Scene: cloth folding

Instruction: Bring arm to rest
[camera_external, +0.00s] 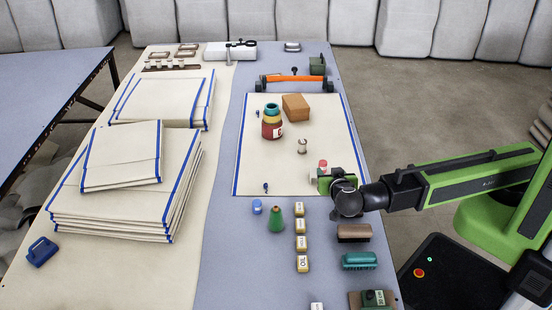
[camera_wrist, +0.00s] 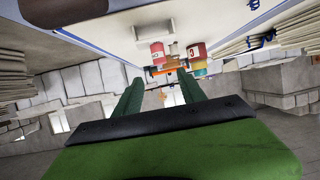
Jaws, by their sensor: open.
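My gripper (camera_external: 322,182) is at the near right corner of a flat cream cloth (camera_external: 270,165) with blue edges, low over the table. In the wrist view, my gripper (camera_wrist: 160,92) shows two dark green fingers spread apart with nothing between them. My green and black arm reaches in from the right, extended over the table's right side. The wrist view looks upside down across the cloth. From the external view I cannot tell whether the fingertips touch the cloth.
A red jar (camera_external: 271,128) and a brown block (camera_external: 296,107) stand on the cloth. Folded cloth stacks (camera_external: 120,200) lie left. An orange-handled bar (camera_external: 295,79) is behind.

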